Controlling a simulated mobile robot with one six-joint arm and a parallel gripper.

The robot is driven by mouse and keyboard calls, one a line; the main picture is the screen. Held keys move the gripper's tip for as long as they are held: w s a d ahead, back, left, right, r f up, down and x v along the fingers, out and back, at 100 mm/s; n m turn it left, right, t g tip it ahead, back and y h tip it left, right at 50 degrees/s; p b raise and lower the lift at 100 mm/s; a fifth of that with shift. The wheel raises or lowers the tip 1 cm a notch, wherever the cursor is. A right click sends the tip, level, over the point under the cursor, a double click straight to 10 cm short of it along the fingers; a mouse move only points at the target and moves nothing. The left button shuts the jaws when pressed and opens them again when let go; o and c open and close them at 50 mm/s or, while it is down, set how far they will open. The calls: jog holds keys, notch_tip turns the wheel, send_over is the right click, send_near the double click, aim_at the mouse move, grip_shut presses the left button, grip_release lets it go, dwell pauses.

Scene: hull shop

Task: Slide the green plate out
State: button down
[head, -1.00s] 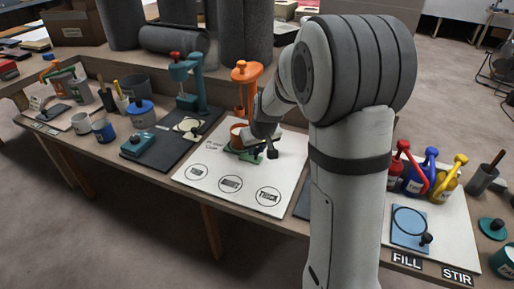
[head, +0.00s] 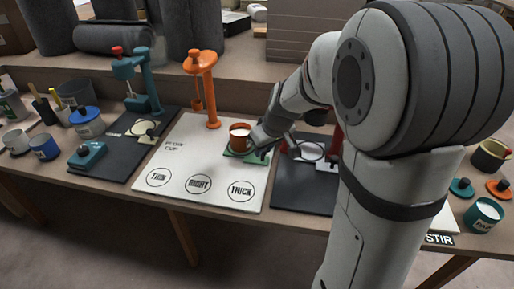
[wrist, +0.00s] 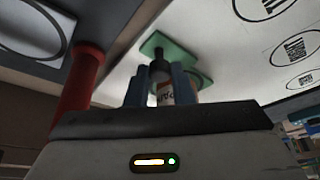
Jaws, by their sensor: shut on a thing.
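The green plate (head: 233,153) lies on the white board, to the right of the orange stand (head: 203,75). An orange-brown cup (head: 240,133) stands upright on the plate. My gripper (head: 266,150) is at the plate's right side, next to the cup. In the wrist view, my gripper's blue-grey fingers (wrist: 160,80) are shut on the plate's dark knob (wrist: 159,54). The green plate (wrist: 185,48) shows beyond them. The fingers partly hide a labelled container (wrist: 164,94).
The white board (head: 180,150) has three circles marked THIN, RIGHT and THICK in front. A dark board (head: 290,185) with a red stand lies to the right. A teal stand (head: 150,80) and a teal block (head: 87,156) are on the left.

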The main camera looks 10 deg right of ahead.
jog(key=shift+d+f, duration=0.1)
jog(key=shift+d, duration=0.2)
jog(key=c, duration=1.3)
grip_release()
jog(key=shift+w, duration=0.1)
jog(key=shift+r, duration=0.45)
jog(key=p+v, duration=0.2)
jog(key=v, duration=0.5)
jog(key=shift+p, duration=0.4)
jog(key=shift+s+r, duration=0.1)
jog(key=shift+s, duration=0.1)
jog(key=s+r+m+p, duration=0.1)
jog(key=s+r+p, duration=0.5)
jog(key=r+p, duration=0.3)
jog(key=s+r+m+g+h+p, duration=0.1)
jog(key=s+r+m+p, duration=0.1)
jog(key=s+r+p, duration=0.4)
jog(key=s+a+r+m+p, duration=0.1)
jog(key=s+r+p, duration=0.5)
jog(key=r+p, duration=0.5)
jog(key=shift+s+r+g+h+p, duration=0.3)
jog(key=shift+s+r+h+p, duration=0.1)
jog(key=shift+p, duration=0.1)
